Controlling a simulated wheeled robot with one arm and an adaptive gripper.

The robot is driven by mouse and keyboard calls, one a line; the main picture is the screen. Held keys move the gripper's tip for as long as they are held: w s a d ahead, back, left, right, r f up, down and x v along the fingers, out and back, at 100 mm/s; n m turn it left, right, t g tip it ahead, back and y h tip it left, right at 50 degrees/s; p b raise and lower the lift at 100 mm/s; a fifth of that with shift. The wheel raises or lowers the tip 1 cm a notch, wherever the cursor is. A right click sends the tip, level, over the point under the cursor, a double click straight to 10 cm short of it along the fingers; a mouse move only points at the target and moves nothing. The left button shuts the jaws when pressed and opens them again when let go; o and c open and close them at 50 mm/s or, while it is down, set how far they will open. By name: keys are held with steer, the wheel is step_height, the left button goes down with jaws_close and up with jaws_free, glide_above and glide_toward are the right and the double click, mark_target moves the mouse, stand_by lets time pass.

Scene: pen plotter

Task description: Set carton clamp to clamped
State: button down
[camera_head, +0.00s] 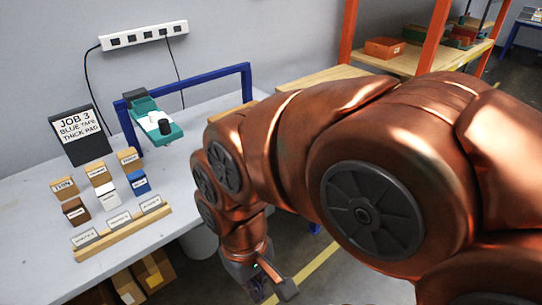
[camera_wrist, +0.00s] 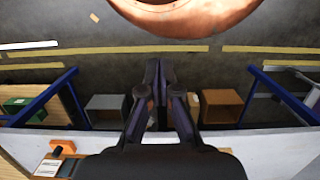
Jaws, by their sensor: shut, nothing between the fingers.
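I cannot make out a part that is surely the carton clamp. My gripper (camera_head: 272,290) hangs low at the table's near right side, well apart from the teal device. In the wrist view my gripper (camera_wrist: 159,70) is shut and empty, its fingers together above the floor. My copper arm hides much of the table's right side.
A job sign (camera_head: 80,135) and several small labelled blocks stand on the table's left, behind a wooden label rail (camera_head: 125,232). Cartons (camera_head: 153,270) sit below. An orange shelf rack (camera_head: 435,40) stands at the back right. Bare floor (camera_wrist: 120,80) shows in the wrist view.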

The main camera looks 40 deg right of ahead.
steer(key=w+d+f+m+t+y+b, duration=0.1)
steer(key=w+f+m+t+b, duration=0.15)
steer(key=w+m, duration=0.35)
steer(key=w+d+f+m+t+y+b, duration=0.15)
steer(key=w+m+b, duration=0.25)
steer(key=w, duration=0.5)
steer(key=w+d+f+m+t+b, duration=0.2)
steer(key=w+d+m+t+b, duration=0.15)
steer(key=w+d+m, duration=0.6)
steer(key=w+d+f+m+t+h+b, duration=0.1)
steer(key=d+f+m+t+h+b, duration=0.1)
steer(key=d+m, duration=0.7)
steer(key=w+d+f+m+t+h+b, duration=0.1)
steer(key=d+m+b, duration=0.3)
steer(key=d+m, duration=0.6)
steer(key=w+d+f+h, duration=0.1)
steer(key=d, duration=0.9)
steer(key=shift+d+t+h, duration=0.3)
steer(key=shift+t+h, duration=0.05)
steer(key=w+r+x, duration=0.1)
steer(key=r+x, duration=0.1)
steer(key=x, duration=1.1)
steer(key=shift+w+b, duration=0.3)
steer(key=shift+w, duration=0.05)
